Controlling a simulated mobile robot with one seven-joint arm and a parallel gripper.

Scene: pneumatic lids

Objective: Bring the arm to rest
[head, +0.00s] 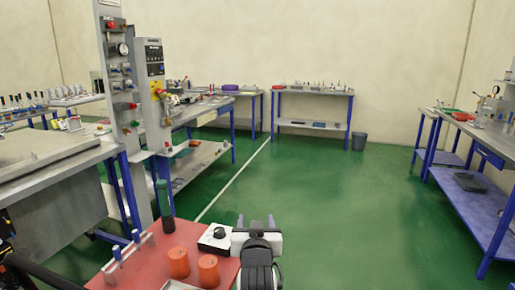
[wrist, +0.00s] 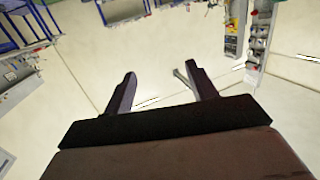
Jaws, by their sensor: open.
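My gripper (head: 256,222) shows at the bottom middle of the head view, beside the right edge of a red-topped table and pointing away from me. In the wrist view my gripper (wrist: 160,88) has its two dark fingers spread well apart. Nothing is between the fingers; behind them are only the distant pale wall and workbenches, seen tilted. The rest of my arm is mostly cut off by the lower edge of the head view.
The red table (head: 185,237) carries two orange cylinders (head: 179,263), a white box with a black knob (head: 215,237) and a dark green cylinder (head: 165,205). A metal bench with a control panel (head: 122,80) stands left. Blue-legged benches stand right and back. Green floor (head: 340,220) ahead is clear.

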